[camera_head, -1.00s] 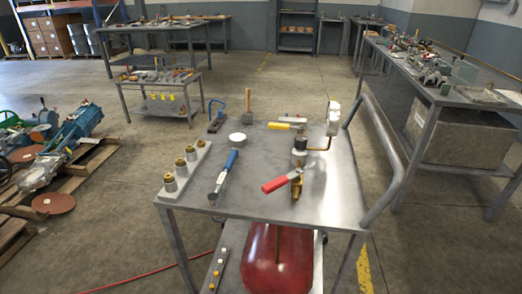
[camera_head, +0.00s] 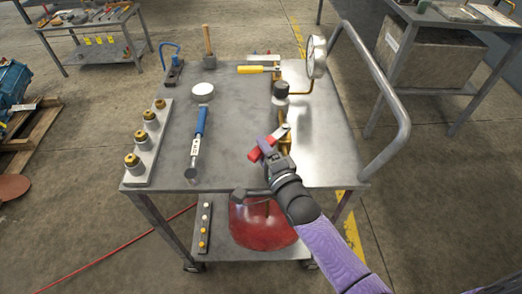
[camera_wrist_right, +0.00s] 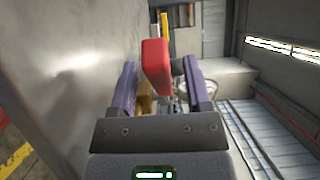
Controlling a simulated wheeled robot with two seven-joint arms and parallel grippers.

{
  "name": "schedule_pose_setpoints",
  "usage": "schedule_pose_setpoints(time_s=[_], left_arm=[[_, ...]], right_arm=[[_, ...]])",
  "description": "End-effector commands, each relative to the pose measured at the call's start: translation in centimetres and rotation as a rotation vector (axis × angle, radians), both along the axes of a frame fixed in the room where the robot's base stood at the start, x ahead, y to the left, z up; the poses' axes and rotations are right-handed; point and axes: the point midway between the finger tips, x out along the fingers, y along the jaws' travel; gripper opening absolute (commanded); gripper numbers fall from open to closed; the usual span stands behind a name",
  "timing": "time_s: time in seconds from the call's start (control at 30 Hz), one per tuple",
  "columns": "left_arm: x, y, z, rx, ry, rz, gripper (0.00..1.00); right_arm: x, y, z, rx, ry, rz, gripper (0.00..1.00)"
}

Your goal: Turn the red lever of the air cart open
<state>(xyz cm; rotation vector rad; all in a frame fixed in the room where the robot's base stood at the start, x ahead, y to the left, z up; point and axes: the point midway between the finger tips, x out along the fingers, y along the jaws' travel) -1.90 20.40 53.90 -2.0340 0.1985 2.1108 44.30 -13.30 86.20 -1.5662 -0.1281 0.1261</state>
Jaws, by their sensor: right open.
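The air cart (camera_head: 225,130) stands in front of me with a grey metal top. Its red lever (camera_head: 257,152) sits on the brass valve at the right of the top, partly hidden by my right gripper (camera_head: 268,156). In the right wrist view, the red lever (camera_wrist_right: 155,66) stands between the two purple fingers of the right gripper (camera_wrist_right: 160,72). The fingers are apart, with a gap on the right side of the lever. My left gripper is not in view.
A yellow-handled lever (camera_head: 252,69) and a pressure gauge (camera_head: 317,56) are at the back. A curved push bar (camera_head: 385,90) rises at the right. A red tank (camera_head: 260,225) sits below.

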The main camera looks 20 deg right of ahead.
Motion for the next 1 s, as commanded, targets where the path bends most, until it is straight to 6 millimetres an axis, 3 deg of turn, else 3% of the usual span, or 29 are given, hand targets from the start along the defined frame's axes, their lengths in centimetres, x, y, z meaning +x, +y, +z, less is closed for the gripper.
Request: schedule_pose_setpoints(time_s=[0.33, 0.63, 1.0], left_arm=[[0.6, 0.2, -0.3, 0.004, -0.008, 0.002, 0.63], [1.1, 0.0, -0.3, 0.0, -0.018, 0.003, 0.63], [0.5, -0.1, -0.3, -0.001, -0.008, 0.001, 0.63]], right_arm=[[0.8, 0.1, 0.0, 0.0, 0.001, 0.0, 0.62], [0.8, 0.1, 0.0, -0.001, 0.002, 0.0, 0.0], [0.8, 0.1, 0.0, -0.001, 0.002, 0.0, 0.0]])
